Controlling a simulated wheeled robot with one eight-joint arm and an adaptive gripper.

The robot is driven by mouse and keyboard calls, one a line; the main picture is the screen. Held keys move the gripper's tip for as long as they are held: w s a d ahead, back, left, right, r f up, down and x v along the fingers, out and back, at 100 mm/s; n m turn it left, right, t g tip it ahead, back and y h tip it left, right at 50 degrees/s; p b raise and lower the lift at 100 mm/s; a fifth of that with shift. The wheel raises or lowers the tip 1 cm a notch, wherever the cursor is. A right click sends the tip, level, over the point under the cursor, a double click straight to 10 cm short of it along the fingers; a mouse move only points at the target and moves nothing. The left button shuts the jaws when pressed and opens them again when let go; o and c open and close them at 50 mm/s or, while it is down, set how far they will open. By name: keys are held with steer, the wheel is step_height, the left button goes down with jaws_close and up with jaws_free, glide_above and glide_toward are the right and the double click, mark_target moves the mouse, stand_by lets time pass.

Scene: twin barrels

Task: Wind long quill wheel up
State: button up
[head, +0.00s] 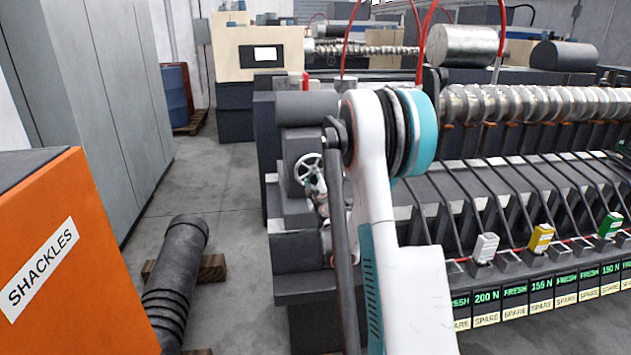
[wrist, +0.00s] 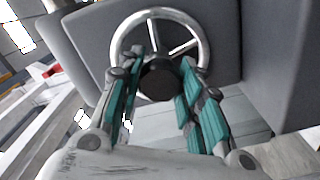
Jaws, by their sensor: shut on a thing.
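A handwheel (head: 307,167) with a bright metal rim and spokes stands on the grey machine's left end in the head view. In the wrist view the same wheel (wrist: 154,14) faces me, with a dark round hub (wrist: 160,78) at its middle. My gripper (wrist: 163,62) has its teal-padded fingers on both sides of the hub, and their tips reach over the wheel. It is shut on the wheel; the exact contact is hard to tell. In the head view my gripper (head: 320,192) shows small at the wheel's lower edge, partly hidden by my arm. No quill can be made out.
The machine's long bed (head: 520,200) with rods and tags runs right. An orange shackles cabinet (head: 80,250) stands at the left. A dark ribbed cylinder (head: 178,275) lies on wood blocks on the floor.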

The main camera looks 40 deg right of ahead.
steer(key=shift+m, duration=1.1)
steer(key=o, duration=1.1)
steer(key=v, duration=1.2)
steer(key=shift+f, duration=0.1)
